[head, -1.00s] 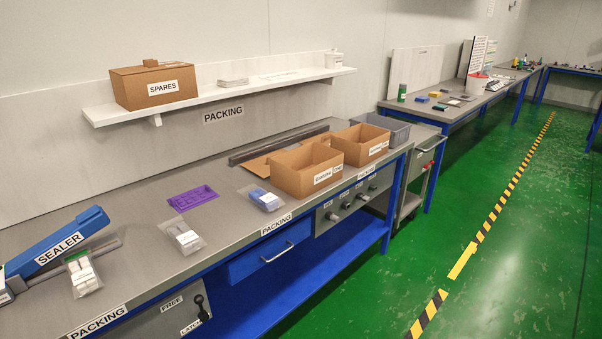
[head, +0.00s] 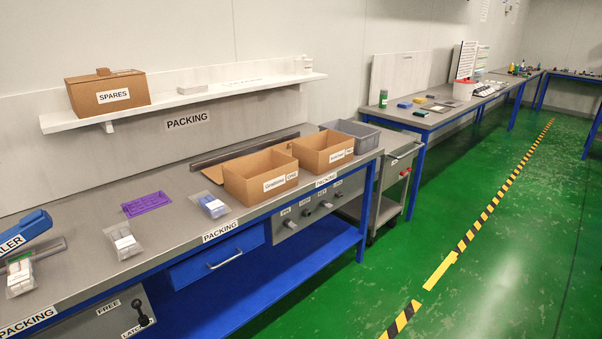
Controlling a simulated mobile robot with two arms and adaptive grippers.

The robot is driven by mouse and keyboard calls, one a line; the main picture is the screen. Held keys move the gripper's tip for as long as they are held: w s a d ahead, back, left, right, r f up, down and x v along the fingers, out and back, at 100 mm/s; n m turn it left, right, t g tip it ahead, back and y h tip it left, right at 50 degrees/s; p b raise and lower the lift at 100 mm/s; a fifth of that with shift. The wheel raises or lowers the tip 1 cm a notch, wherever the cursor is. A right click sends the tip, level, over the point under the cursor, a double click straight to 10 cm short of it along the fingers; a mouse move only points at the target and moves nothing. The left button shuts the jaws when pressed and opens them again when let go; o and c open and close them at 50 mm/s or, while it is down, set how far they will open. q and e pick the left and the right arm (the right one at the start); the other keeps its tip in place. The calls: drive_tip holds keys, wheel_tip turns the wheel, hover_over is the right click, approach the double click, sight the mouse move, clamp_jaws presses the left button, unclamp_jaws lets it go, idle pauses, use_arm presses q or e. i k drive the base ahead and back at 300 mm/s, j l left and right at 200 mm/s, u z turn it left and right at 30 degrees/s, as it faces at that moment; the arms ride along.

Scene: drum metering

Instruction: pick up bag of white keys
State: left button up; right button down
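A clear bag with white pieces (head: 122,242) lies on the packing bench (head: 90,263) near its front edge. A second clear bag with white pieces and a green strip (head: 19,276) lies farther left, by the blue sealer (head: 27,231). I cannot tell from here which bag holds white keys. A third clear bag (head: 210,205) holds blue pieces and lies to the right, before the cardboard boxes. Neither of my grippers is in view.
A purple tray (head: 147,204) lies behind the bags. Two open cardboard boxes (head: 262,178) (head: 323,153) and a grey bin (head: 351,135) stand to the right. A shelf (head: 200,97) holds a SPARES box (head: 107,94). The green floor (head: 400,250) at right is clear.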

sight(21, 280)
drive_tip(key=u, duration=1.7)
drive_tip(key=i+l, duration=0.15)
drive_tip(key=i, duration=0.25)
drive_tip(key=i+l, duration=0.15)
drive_tip(key=i, duration=0.25)
drive_tip(key=l+z, duration=0.05)
